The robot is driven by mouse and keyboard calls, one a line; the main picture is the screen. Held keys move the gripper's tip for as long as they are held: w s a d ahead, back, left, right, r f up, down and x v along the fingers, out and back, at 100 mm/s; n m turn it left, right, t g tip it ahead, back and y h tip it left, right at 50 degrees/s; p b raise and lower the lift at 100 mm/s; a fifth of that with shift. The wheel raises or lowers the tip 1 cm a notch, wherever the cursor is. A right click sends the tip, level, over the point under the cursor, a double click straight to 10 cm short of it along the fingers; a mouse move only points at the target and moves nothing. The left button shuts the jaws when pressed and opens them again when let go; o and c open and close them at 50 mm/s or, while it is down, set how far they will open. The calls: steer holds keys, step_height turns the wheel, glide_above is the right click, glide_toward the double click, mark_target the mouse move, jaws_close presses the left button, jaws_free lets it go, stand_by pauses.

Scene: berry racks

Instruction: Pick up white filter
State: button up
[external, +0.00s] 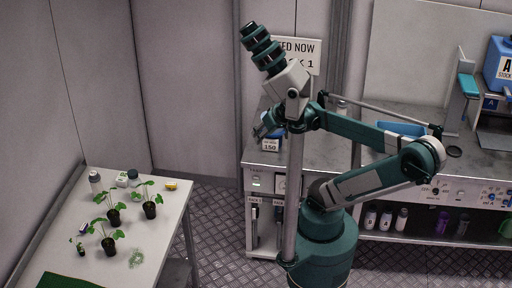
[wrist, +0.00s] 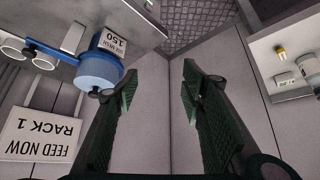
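I cannot tell for certain which object is the white filter. Two round, white-faced pieces (wrist: 30,54) sit on a blue bar at the left of the wrist view, beside a blue pot (wrist: 97,72) with a label reading 150. That label (external: 270,145) also shows in the external view, on the bench edge. My gripper (wrist: 158,75) is open and empty, its dark green fingers apart with only wall and floor between them. In the external view my gripper (external: 267,126) is just above the labelled pot, partly hidden by my arm and a pole.
The left table (external: 165,235) holds several potted seedlings (external: 110,215), a white bottle (external: 95,183), a small white box (external: 122,182) and a yellow item (external: 171,184). A blue tray (external: 402,129) lies on the metal bench. A "FEED NOW RACK 1" sign (wrist: 40,135) is near my gripper.

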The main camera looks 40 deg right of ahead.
stand_by(0.3)
steer(key=shift+o, duration=1.3)
steer(key=shift+r, duration=0.15)
